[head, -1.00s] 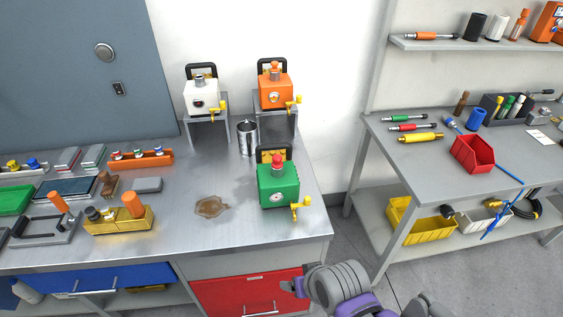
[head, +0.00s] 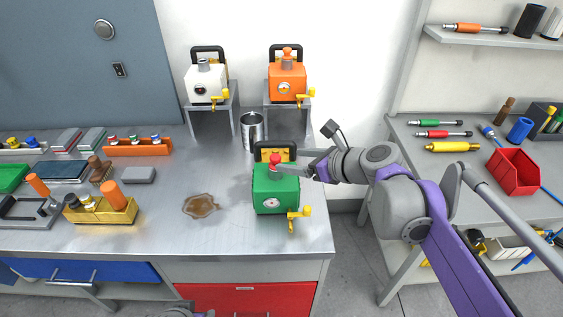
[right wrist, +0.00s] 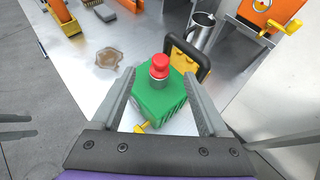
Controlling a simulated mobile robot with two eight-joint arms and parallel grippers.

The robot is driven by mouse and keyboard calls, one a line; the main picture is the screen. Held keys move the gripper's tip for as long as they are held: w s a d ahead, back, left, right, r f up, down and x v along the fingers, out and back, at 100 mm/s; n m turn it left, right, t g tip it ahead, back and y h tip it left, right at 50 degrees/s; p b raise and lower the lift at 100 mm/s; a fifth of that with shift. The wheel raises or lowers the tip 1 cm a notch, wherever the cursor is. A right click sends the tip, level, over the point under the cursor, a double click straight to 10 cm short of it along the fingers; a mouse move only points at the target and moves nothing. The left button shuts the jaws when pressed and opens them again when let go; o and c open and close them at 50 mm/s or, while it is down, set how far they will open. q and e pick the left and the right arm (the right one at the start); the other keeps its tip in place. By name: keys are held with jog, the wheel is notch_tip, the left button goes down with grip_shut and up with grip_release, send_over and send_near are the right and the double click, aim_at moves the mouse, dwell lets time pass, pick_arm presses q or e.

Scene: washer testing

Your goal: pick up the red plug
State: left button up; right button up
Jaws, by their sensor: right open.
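The red plug (head: 275,160) stands upright in the top of the green box (head: 275,195) at the right front of the metal bench. In the right wrist view the red plug (right wrist: 160,67) shows between and just beyond the two fingertips, above the green box (right wrist: 160,100). My right gripper (head: 285,170) reaches in from the right, close beside the plug. The right gripper (right wrist: 162,78) is open, with one finger on each side of the plug's line and nothing held. Whether the fingers touch the plug cannot be told. My left gripper is not clearly seen.
A black handle (right wrist: 190,58) rises behind the plug, and a yellow tap (head: 293,218) sticks out at the box's front. A metal cup (head: 252,132), a white box (head: 206,82) and an orange box (head: 287,80) stand behind. A brown spill (head: 200,206) lies left of the green box.

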aim_at(279, 158)
jog(key=x, duration=0.8)
jog(key=shift+r, duration=0.1)
jog(key=shift+c, duration=0.3)
grip_shut()
